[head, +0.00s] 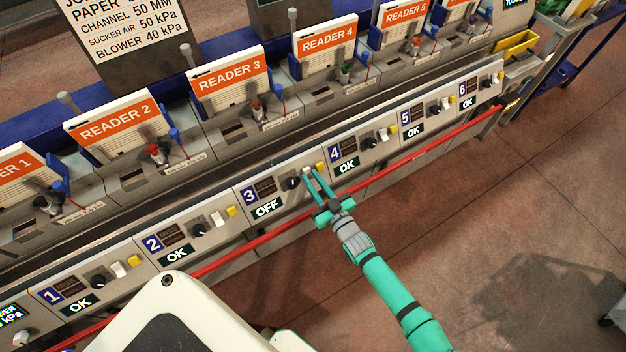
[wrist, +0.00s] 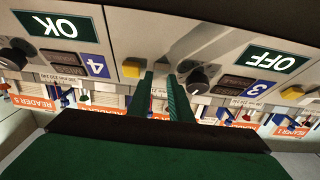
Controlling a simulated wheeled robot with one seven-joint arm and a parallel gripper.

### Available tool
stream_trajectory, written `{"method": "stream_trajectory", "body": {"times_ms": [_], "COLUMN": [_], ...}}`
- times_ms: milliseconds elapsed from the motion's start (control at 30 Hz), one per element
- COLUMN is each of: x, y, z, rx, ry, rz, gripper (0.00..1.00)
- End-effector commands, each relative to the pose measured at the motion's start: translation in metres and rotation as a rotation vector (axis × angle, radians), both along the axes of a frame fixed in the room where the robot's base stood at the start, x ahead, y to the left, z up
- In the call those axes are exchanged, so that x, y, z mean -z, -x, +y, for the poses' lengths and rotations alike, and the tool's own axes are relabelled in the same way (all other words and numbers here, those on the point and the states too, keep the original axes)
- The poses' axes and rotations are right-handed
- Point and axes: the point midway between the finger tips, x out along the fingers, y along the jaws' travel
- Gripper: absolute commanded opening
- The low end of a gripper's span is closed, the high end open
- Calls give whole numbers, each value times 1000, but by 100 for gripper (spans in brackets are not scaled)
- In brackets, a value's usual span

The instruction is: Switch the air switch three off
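Station panel three (head: 262,194) carries a blue 3 label, and its display (head: 267,208) reads OFF. The display also shows upside down in the wrist view (wrist: 265,58). The panel's black knob (head: 292,183) is left of the pale air switch (head: 306,171), and a yellow button (head: 320,167) is to the right. My gripper (head: 311,176) has its two green fingertips at the switch, slightly apart. In the wrist view the fingers (wrist: 160,82) stand between knob (wrist: 197,79) and yellow button (wrist: 131,68), with a gap between them. They hide most of the switch; contact cannot be told.
The neighbouring panels, such as panel four (head: 345,165), have displays reading OK. A red rail (head: 260,241) runs along the front below the panels. Orange-labelled readers (head: 228,78) stand behind.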

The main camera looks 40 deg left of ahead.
Motion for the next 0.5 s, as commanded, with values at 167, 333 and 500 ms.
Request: {"method": "stream_trajectory", "body": {"times_ms": [167,333,500], "x": [0,3,5], "y": [0,-1,-1], "z": [0,0,0], "rx": [0,5,4], "ry": [-1,-48,-130], "rz": [0,-19,-52], "gripper": [0,0,0]}}
